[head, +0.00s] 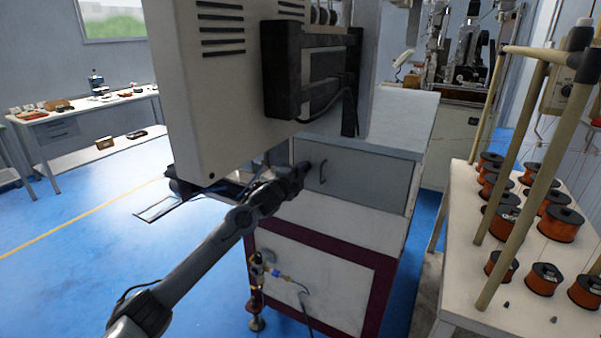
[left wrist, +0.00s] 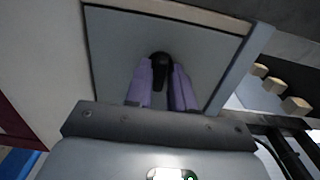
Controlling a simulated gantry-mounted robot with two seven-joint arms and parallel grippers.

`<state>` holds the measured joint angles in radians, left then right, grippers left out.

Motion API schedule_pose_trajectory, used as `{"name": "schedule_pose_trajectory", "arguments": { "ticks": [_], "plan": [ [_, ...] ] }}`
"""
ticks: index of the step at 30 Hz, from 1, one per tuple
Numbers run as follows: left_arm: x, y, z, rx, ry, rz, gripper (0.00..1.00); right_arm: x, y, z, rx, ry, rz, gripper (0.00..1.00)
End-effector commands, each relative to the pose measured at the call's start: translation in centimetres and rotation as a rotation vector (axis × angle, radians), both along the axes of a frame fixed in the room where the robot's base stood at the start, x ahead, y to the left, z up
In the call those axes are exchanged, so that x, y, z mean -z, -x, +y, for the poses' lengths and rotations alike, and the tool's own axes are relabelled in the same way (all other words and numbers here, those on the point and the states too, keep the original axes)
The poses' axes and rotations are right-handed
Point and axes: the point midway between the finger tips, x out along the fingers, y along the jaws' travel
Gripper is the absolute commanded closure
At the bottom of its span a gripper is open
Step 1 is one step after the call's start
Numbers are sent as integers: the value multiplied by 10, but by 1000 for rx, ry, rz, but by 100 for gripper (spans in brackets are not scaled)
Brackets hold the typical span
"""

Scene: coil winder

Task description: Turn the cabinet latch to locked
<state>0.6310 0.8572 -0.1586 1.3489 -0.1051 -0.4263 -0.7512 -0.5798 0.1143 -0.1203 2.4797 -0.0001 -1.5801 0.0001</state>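The cabinet latch (left wrist: 161,62) is a small black piece on a grey door panel. In the left wrist view it lies between the two purple finger pads of my left gripper (left wrist: 163,82). The pads sit close on both sides and the black piece fills the gap. Its lower part is partly hidden by the fingers. In the head view my left gripper (head: 301,172) reaches the left end of the grey cabinet door (head: 375,185), where the latch itself is hidden. The turn angle of the latch cannot be read clearly. My right gripper is not in view.
A large vented box (head: 205,80) hangs above my left arm. A rack with orange wire spools (head: 560,223) stands at the right. Blue floor (head: 80,270) is clear at left.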

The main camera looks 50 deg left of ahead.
Motion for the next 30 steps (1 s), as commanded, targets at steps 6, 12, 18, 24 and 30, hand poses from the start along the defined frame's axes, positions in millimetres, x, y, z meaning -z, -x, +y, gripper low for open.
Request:
{"name": "schedule_pose_trajectory", "arguments": {
  "ticks": [6,12,18,24,30],
  "plan": [
    [0,0,0,0,2,-1,100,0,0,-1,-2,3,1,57],
    [-1,0,0,0,34,-9,100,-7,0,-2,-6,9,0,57],
    [-4,0,0,0,132,-40,100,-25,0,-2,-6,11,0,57],
    [-5,0,-1,-1,289,-91,100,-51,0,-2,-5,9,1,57],
    [-5,0,0,-2,471,-150,100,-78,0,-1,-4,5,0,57]
  ]
}}
